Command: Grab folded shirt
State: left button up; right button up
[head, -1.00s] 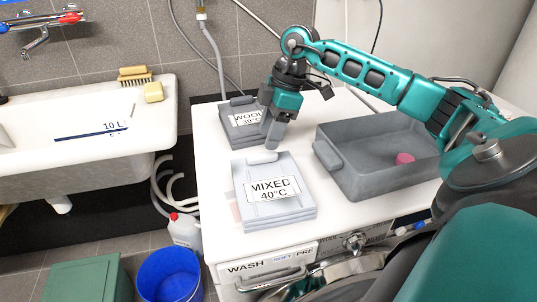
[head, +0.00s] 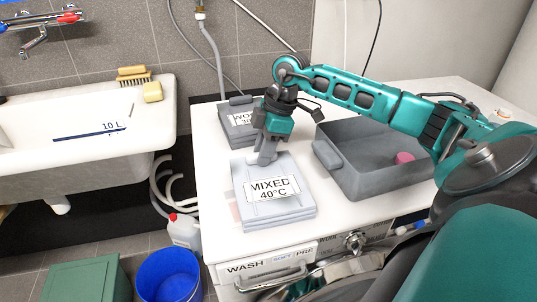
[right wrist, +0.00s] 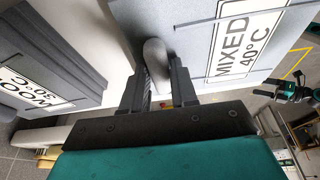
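My right gripper (head: 262,160) points down at this ridge. In the right wrist view its two fingers (right wrist: 158,85) stand apart, one on each side of the ridge; firm contact cannot be made out.
A darker grey piece labelled "WOOL" (head: 238,136) lies just behind. A grey open bin (head: 365,185) with a pink item (head: 404,157) stands to the right. A white sink (head: 80,165) is at left, and a blue bucket (head: 168,275) stands on the floor.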

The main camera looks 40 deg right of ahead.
grip_shut()
jog(key=shift+r, duration=0.15)
